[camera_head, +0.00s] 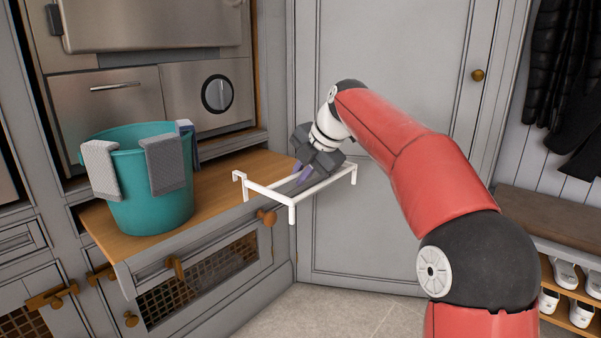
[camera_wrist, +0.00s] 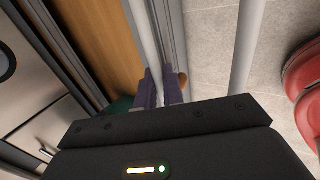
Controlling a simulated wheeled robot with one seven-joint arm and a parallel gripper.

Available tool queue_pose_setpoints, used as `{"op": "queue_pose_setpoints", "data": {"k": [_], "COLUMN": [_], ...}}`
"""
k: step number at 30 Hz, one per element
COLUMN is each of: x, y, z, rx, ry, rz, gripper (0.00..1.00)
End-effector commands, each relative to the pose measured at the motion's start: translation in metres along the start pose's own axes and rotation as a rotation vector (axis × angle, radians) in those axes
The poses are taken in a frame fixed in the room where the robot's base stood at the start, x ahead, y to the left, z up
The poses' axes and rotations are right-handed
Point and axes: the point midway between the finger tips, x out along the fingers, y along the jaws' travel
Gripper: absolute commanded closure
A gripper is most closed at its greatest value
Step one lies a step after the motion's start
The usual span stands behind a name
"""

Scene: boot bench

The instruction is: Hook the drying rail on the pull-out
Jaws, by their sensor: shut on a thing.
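The drying rail (camera_head: 268,191) is a white frame with short bent ends. My gripper (camera_head: 301,172) is shut on its far bar, with the purple fingers on either side. In the wrist view the fingers (camera_wrist: 160,90) close on a white bar (camera_wrist: 143,36), and a second white bar runs parallel at the right. The pull-out (camera_head: 225,184) is a wooden-topped shelf drawn out from the cabinet. The rail's left end overlaps the pull-out's right front edge in the head view. I cannot tell whether it touches that edge.
A teal bucket (camera_head: 152,200) with grey cloths over its rim stands on the pull-out. A grey door (camera_head: 390,55) stands behind my arm. A shoe bench (camera_head: 560,225) is at the right. Open floor lies in front.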

Motion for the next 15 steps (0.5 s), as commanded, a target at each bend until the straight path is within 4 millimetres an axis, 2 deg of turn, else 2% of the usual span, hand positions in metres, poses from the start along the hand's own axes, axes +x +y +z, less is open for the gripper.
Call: {"op": "queue_pose_setpoints", "data": {"k": [15], "x": [0.023], "y": [-0.015], "z": [0.0], "rx": [-0.001], "ry": [0.0], "rz": [-0.001], "gripper": [1.0]}}
